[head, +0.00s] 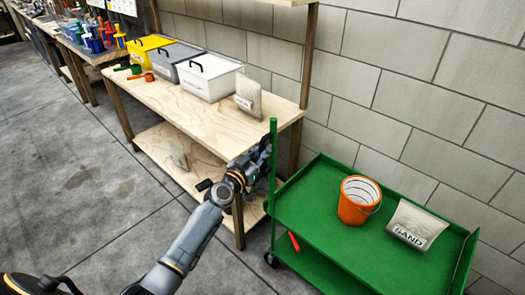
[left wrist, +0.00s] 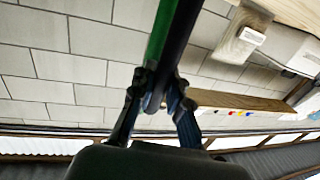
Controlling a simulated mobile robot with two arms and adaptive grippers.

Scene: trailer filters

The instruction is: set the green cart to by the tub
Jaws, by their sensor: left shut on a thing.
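The green cart (head: 330,245) stands at the lower right of the head view, against the block wall. An orange bucket (head: 357,203) and a bag marked SAND (head: 416,226) rest on its top tray. My left gripper (head: 266,168) is at the upright green post at the cart's left end, shut on it. In the left wrist view the fingers (left wrist: 160,92) close around the green post (left wrist: 163,38). My right gripper is out of view.
A wooden bench (head: 190,112) with a lower shelf stands left of the cart, close to my left gripper. A red-handled thing (head: 294,241) shows at the cart's side. Grey floor (head: 80,180) is open at left.

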